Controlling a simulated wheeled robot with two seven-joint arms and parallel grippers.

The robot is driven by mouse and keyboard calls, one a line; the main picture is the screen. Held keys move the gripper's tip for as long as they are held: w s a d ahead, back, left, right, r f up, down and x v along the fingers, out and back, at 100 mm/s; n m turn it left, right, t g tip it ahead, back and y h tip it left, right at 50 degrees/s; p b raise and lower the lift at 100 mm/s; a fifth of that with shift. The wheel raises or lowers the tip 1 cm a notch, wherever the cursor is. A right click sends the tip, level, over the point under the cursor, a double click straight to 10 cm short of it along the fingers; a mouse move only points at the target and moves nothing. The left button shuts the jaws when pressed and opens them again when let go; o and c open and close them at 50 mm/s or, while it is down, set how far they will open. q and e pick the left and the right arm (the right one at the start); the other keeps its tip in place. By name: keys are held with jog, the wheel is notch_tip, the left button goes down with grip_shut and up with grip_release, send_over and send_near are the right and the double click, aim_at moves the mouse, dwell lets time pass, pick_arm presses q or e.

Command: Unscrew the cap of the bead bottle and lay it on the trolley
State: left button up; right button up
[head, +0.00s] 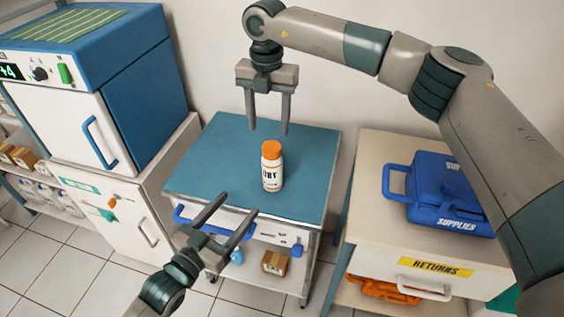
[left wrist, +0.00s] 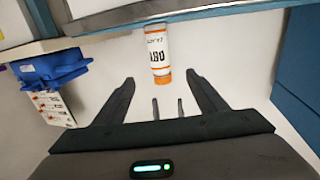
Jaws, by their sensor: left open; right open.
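The bead bottle (head: 271,172) stands upright on the blue top of the trolley (head: 220,148). It is white with dark lettering, and its orange cap (head: 271,149) is on it. My right gripper (head: 269,130) points down above and just behind the bottle, open and empty. My left gripper (head: 238,208) is open and empty at the trolley's front edge, in front of the bottle and apart from it. In the left wrist view the bottle (left wrist: 157,48) shows upside down beyond the open fingers, with its orange cap (left wrist: 160,78) toward them.
A blue and white cabinet unit (head: 140,90) stands at the left. At the right, a blue supplies case (head: 440,190) sits on a cabinet labelled returns (head: 375,150). A small brown box (head: 275,262) is on the trolley's lower shelf. The trolley top around the bottle is clear.

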aim_at(267, 171)
jog(key=shift+w+d+r, duration=0.25)
jog(key=shift+w+d, duration=0.05)
jog(key=shift+w, duration=0.05)
pick_arm(q)
jog(key=shift+w+d+r, duration=0.1)
jog(key=shift+w+d, duration=0.1)
jog(key=shift+w, duration=0.1)
pick_arm(e)
jog(key=shift+s, duration=0.1)
pick_arm(q)
jog(key=x, duration=1.7)
jog(key=shift+w+d, duration=0.1)
jog(key=shift+w, duration=0.1)
grip_shut()
pick_arm(e)
jog(key=shift+m, duration=2.3)
jog(key=shift+f, duration=0.1)
